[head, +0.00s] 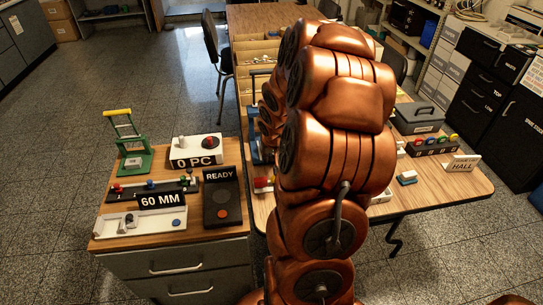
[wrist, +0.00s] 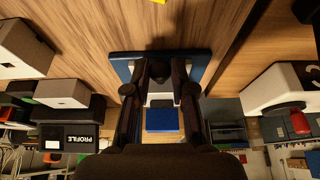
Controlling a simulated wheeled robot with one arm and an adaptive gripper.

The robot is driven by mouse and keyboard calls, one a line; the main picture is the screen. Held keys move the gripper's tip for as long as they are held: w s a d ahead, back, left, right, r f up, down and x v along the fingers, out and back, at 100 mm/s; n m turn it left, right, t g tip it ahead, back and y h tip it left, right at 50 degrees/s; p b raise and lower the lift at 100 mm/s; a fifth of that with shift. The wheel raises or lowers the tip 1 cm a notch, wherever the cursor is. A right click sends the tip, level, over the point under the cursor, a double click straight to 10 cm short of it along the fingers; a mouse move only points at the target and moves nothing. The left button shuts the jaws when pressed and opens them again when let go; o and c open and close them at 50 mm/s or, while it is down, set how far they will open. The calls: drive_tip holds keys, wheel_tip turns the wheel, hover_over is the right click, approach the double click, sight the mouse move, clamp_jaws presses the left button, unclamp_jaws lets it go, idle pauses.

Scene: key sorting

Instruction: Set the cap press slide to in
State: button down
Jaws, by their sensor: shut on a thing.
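The blue press-like device shows in the wrist view as a blue plate (wrist: 122,66) on a wood surface, with a dark knob (wrist: 159,72) at its middle. I take it for the cap press, but no label shows. My gripper (wrist: 160,78) has its two dark fingers around that knob, shut on it. Behind the fingers I see a white block (wrist: 160,100) and a blue block (wrist: 161,119). I cannot tell the slide's position. In the head view a blue upright part (head: 255,140) shows beside my arm; my arm hides the gripper and most of the device.
A white device with a red knob (wrist: 300,122) stands at right in the wrist view; a PROFILE sign (wrist: 68,138) and white boxes (wrist: 22,47) are at left. In the head view, a cabinet holds a green stand (head: 134,160), a READY panel (head: 221,204) and a 60 MM gauge (head: 160,200).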

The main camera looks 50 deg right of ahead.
drive_tip(key=w+d, duration=0.1)
drive_tip(key=w, duration=0.1)
drive_tip(key=w+d, duration=0.4)
drive_tip(key=shift+w, duration=0.35)
drive_tip(key=shift+w+d+r, duration=0.15)
drive_tip(key=shift+w, duration=0.05)
drive_tip(key=c, duration=1)
unclamp_jaws()
drive_tip(key=v, duration=1.1)
drive_tip(key=shift+r, duration=0.35)
drive_tip(key=shift+s, duration=0.1)
